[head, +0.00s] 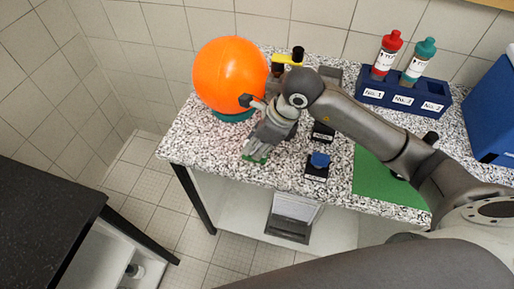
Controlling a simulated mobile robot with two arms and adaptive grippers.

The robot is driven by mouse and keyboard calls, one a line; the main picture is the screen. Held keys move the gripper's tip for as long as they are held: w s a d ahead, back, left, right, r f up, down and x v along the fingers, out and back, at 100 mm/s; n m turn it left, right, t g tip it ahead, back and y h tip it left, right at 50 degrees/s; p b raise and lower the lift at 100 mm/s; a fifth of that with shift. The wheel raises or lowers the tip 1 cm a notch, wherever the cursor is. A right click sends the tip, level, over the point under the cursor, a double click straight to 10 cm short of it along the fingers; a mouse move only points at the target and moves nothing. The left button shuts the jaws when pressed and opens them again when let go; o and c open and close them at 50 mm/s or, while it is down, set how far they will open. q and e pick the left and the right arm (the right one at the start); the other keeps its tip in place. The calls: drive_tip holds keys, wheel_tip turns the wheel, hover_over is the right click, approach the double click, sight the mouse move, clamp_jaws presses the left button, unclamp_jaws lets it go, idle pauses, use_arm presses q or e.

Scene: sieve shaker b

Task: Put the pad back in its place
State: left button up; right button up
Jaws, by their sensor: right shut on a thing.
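My right gripper (262,146) reaches over the speckled worktop (208,152) near its front left, just in front of the orange ball (228,72). It is shut on a small green thing, which looks like the pad (254,159); only its edge shows below the fingers. I cannot tell whether the pad touches the worktop. My left gripper is out of view.
The ball sits on a teal ring (232,116). A blue-topped black block (318,164) stands right of the gripper, beside a green mat (376,178) partly under my arm. A blue rack (398,93) holds red-capped and teal-capped bottles. A dark table (45,215) stands lower left.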

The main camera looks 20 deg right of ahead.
drive_tip(key=f, duration=0.1)
drive_tip(key=f+p, duration=0.1)
drive_tip(key=f, duration=0.1)
drive_tip(key=shift+w+d+f+p, duration=0.1)
drive_tip(key=shift+w+d+p, duration=0.05)
drive_tip(key=shift+d+p, duration=0.15)
drive_tip(key=shift+f, duration=0.2)
drive_tip(key=shift+a, duration=0.1)
drive_tip(key=shift+f, duration=0.1)
drive_tip(key=shift+f, duration=0.15)
drive_tip(key=o, duration=0.9)
